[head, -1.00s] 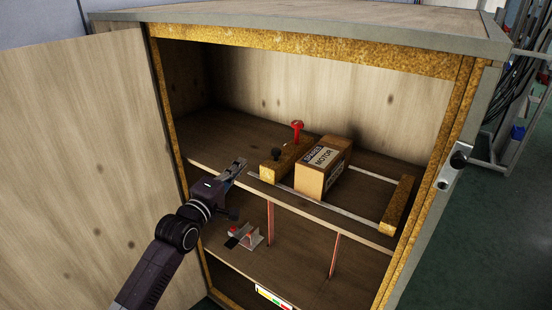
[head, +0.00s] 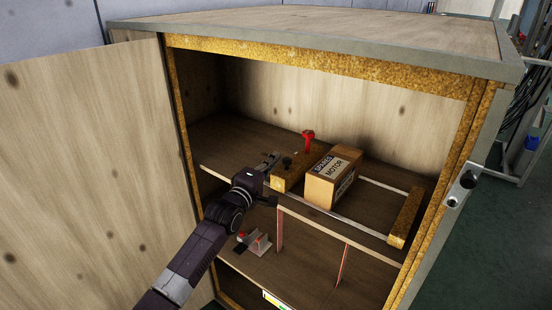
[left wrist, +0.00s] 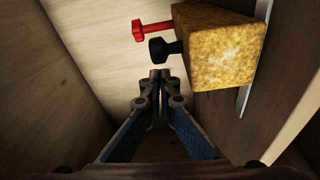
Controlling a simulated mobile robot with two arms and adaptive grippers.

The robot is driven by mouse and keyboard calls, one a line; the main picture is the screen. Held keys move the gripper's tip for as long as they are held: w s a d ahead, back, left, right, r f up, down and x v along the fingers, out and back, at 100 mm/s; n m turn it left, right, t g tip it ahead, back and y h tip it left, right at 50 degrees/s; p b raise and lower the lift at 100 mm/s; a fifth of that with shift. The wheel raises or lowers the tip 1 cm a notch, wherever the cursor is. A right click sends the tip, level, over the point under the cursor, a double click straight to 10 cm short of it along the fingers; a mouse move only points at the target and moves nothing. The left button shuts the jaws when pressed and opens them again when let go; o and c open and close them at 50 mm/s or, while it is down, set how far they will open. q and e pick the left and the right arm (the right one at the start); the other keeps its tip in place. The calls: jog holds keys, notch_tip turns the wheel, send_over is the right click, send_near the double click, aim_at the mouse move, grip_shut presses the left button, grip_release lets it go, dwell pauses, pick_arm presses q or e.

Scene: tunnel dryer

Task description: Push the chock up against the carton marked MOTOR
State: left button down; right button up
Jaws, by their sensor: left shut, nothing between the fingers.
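The chock (head: 285,183) is a yellowish wooden block with a red knob and a black knob. It lies on the upper shelf of the open cabinet, left of the carton marked MOTOR (head: 320,190), with a narrow gap between them at the front. My left gripper (head: 270,160) is shut and empty, just left of the chock near the black knob. In the left wrist view the shut fingertips (left wrist: 160,75) point past the chock's side (left wrist: 220,50), below the black knob; I cannot tell whether they touch it. My right gripper is not in view.
Pale rails (head: 350,227) run along the shelf to another wooden block (head: 405,218) at the right. The cabinet door (head: 80,170) stands open at left. A small grey bracket with red (head: 256,241) sits on the lower shelf, near thin reddish uprights (head: 280,230).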

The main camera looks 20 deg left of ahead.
pick_arm(q)
jog(key=shift+s+d, duration=0.25)
jog(key=shift+d, duration=0.1)
jog(key=shift+s+d, duration=0.1)
jog(key=shift+f, duration=0.1)
jog(key=shift+d, duration=0.3)
jog(key=s+d+p, duration=0.1)
jog(key=d, duration=0.1)
jog(key=d+p, duration=0.1)
jog(key=d, duration=0.1)
jog(key=s+d+p, duration=0.1)
jog(key=d, duration=0.2)
jog(key=shift+s+p, duration=0.3)
jog(key=shift+p, duration=0.05)
jog(key=shift+s+d, duration=0.2)
jog(key=shift+d, duration=0.25)
